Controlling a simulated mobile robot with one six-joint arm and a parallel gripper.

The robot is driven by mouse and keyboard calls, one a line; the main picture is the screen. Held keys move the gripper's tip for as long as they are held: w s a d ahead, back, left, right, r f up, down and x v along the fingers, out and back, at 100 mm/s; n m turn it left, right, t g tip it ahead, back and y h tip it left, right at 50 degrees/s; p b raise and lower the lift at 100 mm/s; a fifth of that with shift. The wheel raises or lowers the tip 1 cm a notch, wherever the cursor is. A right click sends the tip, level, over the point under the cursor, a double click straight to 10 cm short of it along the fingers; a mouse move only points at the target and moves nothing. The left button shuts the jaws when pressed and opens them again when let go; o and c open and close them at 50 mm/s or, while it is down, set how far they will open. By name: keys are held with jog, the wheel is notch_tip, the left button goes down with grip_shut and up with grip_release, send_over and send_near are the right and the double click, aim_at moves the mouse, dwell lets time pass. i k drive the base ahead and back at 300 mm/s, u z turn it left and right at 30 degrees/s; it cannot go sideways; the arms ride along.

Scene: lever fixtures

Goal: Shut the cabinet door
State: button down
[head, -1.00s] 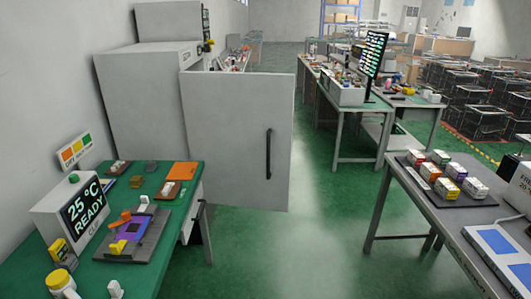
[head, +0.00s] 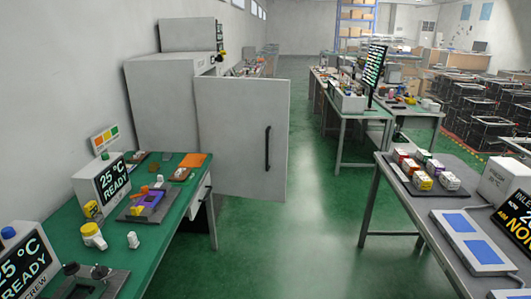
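The cabinet (head: 163,105) is a tall light-grey box against the left wall, beyond the green bench. Its door (head: 232,140) stands wide open, swung out to the right into the aisle, with its broad face and a black vertical bar handle (head: 267,148) toward me. The handle is near the door's right edge. The inside of the cabinet is hidden behind the door. My gripper is not in view.
A green-topped bench (head: 165,240) with display boxes and small fixtures runs along the left. A grey table (head: 400,205) with coloured boxes stands at the right. The green floor (head: 290,245) between them is clear up to the door. More benches stand farther back.

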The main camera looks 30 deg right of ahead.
aim_at(244, 122)
jog(key=u, duration=0.15)
jog(key=k, duration=0.7)
jog(key=z, duration=0.45)
jog(key=i, duration=2)
jog(key=u, duration=0.55)
